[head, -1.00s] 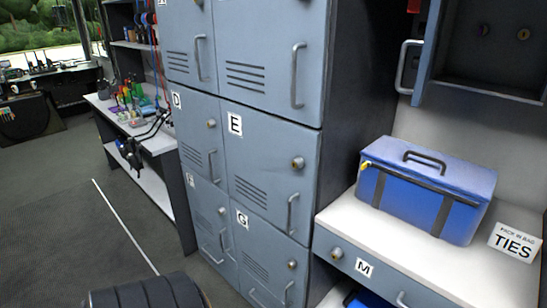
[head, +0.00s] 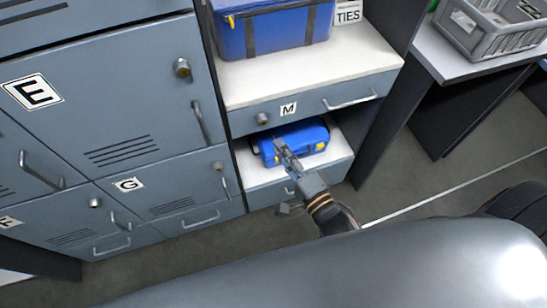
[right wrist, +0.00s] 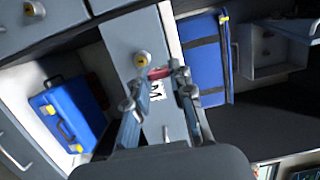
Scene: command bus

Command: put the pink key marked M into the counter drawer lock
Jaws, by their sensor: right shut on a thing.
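The counter drawer (head: 300,108) carries a label M (head: 288,109) and a round brass lock (head: 262,118) at its left end. My right gripper (head: 281,148) is in front of and just below the drawer in the head view. In the right wrist view, the gripper (right wrist: 168,78) is shut on a small pink key (right wrist: 158,72) held between its fingertips. The lock (right wrist: 143,58) shows close to the key there, with the key apart from it as far as I can tell. The key's mark cannot be read. My left gripper is not in view.
A blue case (head: 310,143) lies on the shelf below the drawer. A blue bag (head: 270,30) stands on the counter (head: 310,75) beside the TIES sign (head: 348,12). Grey lockers (head: 120,110) stand left. A grey crate (head: 480,40) sits on a table at the right.

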